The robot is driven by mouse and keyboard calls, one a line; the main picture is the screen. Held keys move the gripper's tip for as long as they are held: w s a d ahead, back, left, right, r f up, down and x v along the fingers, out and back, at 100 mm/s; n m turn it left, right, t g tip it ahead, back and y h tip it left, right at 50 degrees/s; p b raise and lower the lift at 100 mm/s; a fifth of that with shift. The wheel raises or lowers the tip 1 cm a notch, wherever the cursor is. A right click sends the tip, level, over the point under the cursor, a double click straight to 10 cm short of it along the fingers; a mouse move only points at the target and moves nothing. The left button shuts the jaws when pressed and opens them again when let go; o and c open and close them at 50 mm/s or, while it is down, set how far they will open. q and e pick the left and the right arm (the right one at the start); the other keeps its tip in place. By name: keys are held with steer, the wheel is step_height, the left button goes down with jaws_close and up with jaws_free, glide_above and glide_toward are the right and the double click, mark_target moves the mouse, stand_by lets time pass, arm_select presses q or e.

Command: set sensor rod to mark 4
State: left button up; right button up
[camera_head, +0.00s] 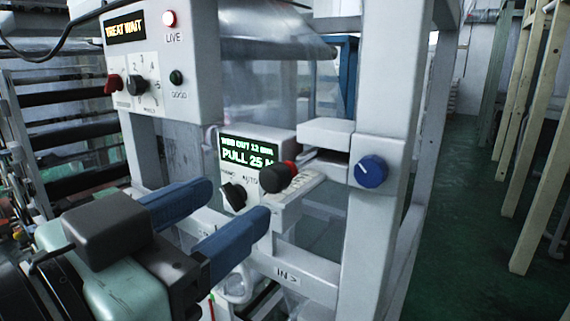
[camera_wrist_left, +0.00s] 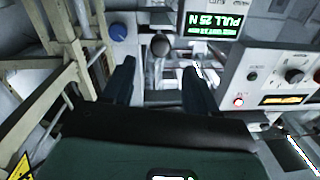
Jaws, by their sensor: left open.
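The sensor rod (camera_head: 300,165) has a dark round knob (camera_head: 278,178) and a red collar, and sits by a small pale scale strip (camera_head: 290,190) on the machine frame. The knob hides part of the strip, and its marks are too small to read. My left gripper (camera_head: 234,203) is open and empty, its two blue fingers pointing toward the rod from the lower left, apart from the knob. In the left wrist view the dark knob (camera_wrist_left: 160,45) shows beyond and between the fingertips (camera_wrist_left: 159,66). My right gripper is not in view.
A display box (camera_head: 245,150) reading "PULL 25" with a black selector stands just behind the fingers. A control panel (camera_head: 185,85) with a lit lamp hangs upper left. A blue dial (camera_head: 371,171) is on the post right of the rod. Green floor (camera_head: 470,240) is open at right.

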mark_target(269, 180)
arm_select(q)
steer(key=p+x, duration=0.3)
steer(key=x, duration=0.8)
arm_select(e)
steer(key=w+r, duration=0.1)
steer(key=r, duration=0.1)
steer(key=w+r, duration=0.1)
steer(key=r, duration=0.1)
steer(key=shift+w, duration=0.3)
arm_select(q)
steer(key=shift+s, duration=0.1)
jaws_close()
steer(key=shift+a, duration=0.1)
